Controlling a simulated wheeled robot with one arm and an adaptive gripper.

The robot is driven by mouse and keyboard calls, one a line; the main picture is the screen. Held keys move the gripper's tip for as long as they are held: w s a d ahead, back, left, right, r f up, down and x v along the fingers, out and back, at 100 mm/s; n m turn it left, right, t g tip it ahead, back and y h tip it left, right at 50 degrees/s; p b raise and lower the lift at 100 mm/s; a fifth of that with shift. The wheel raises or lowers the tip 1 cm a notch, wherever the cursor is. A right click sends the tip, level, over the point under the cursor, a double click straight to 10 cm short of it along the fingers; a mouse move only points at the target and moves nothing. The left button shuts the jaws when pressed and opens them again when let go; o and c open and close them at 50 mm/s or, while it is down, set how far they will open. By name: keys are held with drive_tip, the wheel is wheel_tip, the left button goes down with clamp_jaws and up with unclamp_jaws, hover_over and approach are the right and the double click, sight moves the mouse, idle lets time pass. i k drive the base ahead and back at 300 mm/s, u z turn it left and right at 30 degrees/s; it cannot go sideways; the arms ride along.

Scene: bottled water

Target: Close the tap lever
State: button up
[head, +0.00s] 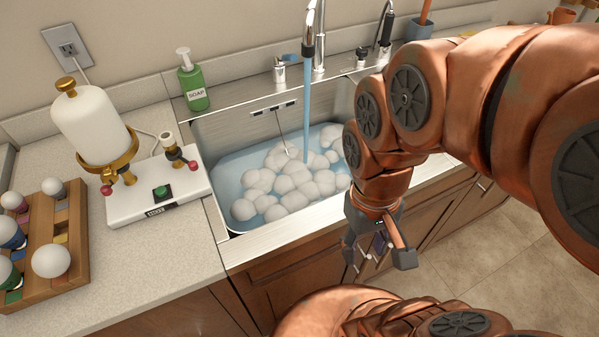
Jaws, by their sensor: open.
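The tap (318,40) rises behind the sink, and a blue stream of water (307,110) runs from its spout into the basin. A small chrome handle with a blue lever (290,58) stands left of the spout, on the back ledge. Another small handle with a dark top (361,53) stands to the right of the tap. I cannot tell for sure which one works the water. My gripper (378,254) is open and empty, pointing down in front of the sink's front edge, well apart from the tap and both handles.
The sink (240,238) holds water and several white balls. A green soap bottle (192,82) stands at its back left corner. A white device (155,200) and a wooden rack of balls (75,270) fill the left counter. A dark sprayer (386,30) stands right of the tap.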

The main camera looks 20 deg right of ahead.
sight(282, 59)
drive_tip(key=u, duration=2.25)
drive_tip(key=k, duration=0.85)
drive_tip(key=z, duration=1.05)
